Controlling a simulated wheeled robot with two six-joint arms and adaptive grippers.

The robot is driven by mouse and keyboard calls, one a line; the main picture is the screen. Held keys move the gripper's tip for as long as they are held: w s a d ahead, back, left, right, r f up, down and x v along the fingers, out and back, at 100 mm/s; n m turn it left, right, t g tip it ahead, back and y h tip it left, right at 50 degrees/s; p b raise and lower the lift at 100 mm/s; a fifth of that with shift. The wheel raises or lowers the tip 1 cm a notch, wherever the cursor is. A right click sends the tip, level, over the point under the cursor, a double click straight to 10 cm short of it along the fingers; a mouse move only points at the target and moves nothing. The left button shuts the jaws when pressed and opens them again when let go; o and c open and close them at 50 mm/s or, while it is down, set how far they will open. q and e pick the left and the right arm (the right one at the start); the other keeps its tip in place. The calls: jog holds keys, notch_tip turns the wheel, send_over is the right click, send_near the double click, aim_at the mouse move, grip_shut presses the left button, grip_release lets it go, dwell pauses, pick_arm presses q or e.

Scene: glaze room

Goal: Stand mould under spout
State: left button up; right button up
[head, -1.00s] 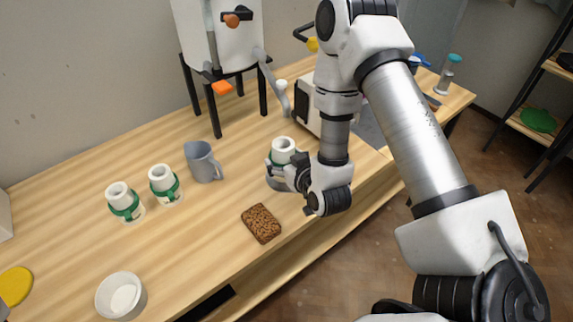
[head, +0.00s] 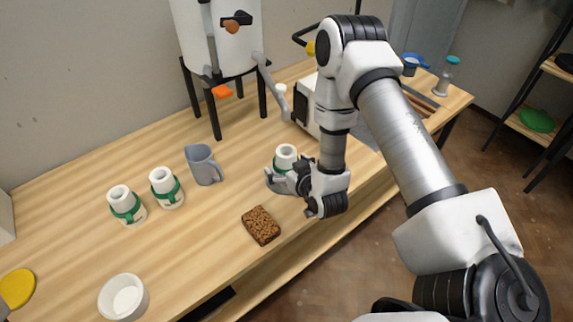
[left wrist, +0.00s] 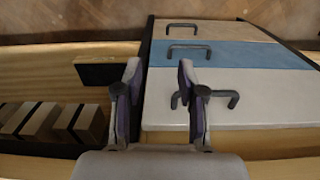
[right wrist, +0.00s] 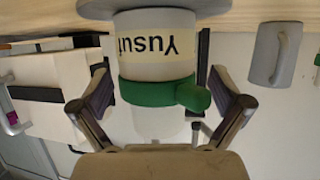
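A white mould (head: 286,153) with a green band stands on a grey round base (head: 277,187) in the head view. The right wrist view shows the mould (right wrist: 155,62) upside down, labelled "Yusuf". My right gripper (right wrist: 160,75) is open, its fingers on either side with narrow gaps. It also shows at the mould in the head view (head: 288,179). A grey pipe (head: 268,78), apparently the spout, slants down from the white tank (head: 225,45); its end shows above the mould, but I cannot tell whether they line up. My left gripper (left wrist: 158,75) is open and empty.
Two similar moulds (head: 124,205) (head: 166,188) and a grey jug (head: 203,165) stand to the left. A brown sponge-like block (head: 261,226) and a white bowl (head: 122,297) lie nearer the front. Black legs (head: 214,115) carry the tank.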

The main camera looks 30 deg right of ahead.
jog(key=shift+r, duration=0.15)
jog(key=v, duration=0.3)
jog(key=b+v, duration=0.1)
jog(key=v, duration=0.2)
jog(key=shift+s, duration=0.3)
jog(key=p+v, duration=0.5)
jog(key=shift+s+r, duration=0.2)
